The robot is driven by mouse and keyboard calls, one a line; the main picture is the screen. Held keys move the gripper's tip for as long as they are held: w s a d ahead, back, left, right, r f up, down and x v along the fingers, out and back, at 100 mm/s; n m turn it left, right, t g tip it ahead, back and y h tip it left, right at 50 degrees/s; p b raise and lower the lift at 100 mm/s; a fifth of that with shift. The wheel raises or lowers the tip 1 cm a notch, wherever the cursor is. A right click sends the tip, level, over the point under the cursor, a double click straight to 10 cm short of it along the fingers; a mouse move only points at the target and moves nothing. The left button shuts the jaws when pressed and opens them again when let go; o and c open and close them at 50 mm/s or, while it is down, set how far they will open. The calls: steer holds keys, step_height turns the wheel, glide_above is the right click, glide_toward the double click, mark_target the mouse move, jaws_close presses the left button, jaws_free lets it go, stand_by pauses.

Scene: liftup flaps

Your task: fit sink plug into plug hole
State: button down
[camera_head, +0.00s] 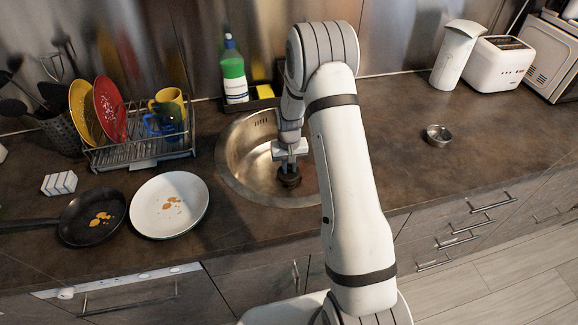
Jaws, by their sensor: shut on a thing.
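My gripper (289,168) points down inside the round steel sink (238,150), over the right part of its bowl. It is shut on a small dark round object, which looks like the sink plug (289,181), held below the fingers. The plug hole cannot be made out; the gripper and the dark object cover that part of the bowl. I cannot tell whether the plug touches the sink bottom. My arm hides the right side of the sink.
A white plate (170,222) and a dark pan (91,217) with food scraps lie left of the sink. A dish rack (140,151), green bottle (233,72) and yellow sponge (265,91) stand behind.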

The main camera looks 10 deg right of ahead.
mark_target(289, 166)
steer(key=shift+f+b, duration=1.8)
steer(key=shift+f, duration=0.1)
steer(key=c, duration=1.3)
jaws_free()
steer(key=shift+r, duration=3.9)
